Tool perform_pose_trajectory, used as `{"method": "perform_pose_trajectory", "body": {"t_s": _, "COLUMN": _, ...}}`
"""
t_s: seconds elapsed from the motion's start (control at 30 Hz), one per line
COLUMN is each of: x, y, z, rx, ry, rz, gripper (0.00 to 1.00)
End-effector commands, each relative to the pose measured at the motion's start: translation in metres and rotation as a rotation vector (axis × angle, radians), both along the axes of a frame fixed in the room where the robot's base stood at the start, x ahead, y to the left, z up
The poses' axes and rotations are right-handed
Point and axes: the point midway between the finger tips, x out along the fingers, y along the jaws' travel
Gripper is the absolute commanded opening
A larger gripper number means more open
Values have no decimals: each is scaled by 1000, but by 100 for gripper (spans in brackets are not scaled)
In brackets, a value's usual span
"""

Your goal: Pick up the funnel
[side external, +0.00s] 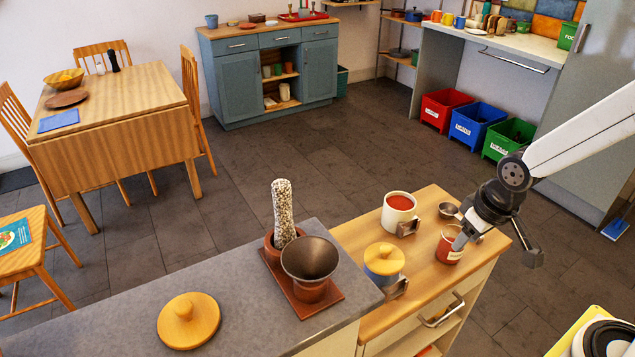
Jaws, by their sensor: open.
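The funnel (309,257) is a dark brown, wide-mouthed cone. It sits mouth up in a small reddish-brown pot (311,291), which hides its lower end. The pot stands on a flat reddish-brown tray (331,303) on the grey counter. My gripper (498,247) is open over the wooden counter to the right, well apart from the funnel. Its left finger is close to a red jar (447,250) and overlaps it in the picture; I cannot tell whether they touch.
A tall speckled cylinder (283,212) stands in another pot just behind the funnel. A yellow-lidded pot (384,262) and a white mug (399,211) stand between the funnel and my gripper. A yellow wooden lid (188,318) lies on the otherwise bare left counter.

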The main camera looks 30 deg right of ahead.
Motion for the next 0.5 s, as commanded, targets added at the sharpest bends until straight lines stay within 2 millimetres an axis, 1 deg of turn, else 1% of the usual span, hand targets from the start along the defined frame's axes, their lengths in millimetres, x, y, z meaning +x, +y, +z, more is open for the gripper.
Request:
{"method": "perform_pose_trajectory", "body": {"t_s": 0.17, "x": 11, "y": 11, "z": 8, "rx": 19, "ry": 14, "rz": 11, "gripper": 46}}
{"method": "perform_pose_trajectory", "body": {"t_s": 0.27, "x": 22, "y": 26, "z": 18, "rx": 48, "ry": 37, "rz": 23, "gripper": 46}}
{"method": "perform_pose_trajectory", "body": {"t_s": 0.37, "x": 35, "y": 48, "z": 33, "rx": 93, "ry": 69, "rz": 47, "gripper": 46}}
{"method": "perform_pose_trajectory", "body": {"t_s": 0.47, "x": 47, "y": 79, "z": 54, "rx": 153, "ry": 109, "rz": 87, "gripper": 46}}
{"method": "perform_pose_trajectory", "body": {"t_s": 0.5, "x": 52, "y": 93, "z": 63, "rx": 180, "ry": 126, "rz": 107, "gripper": 46}}
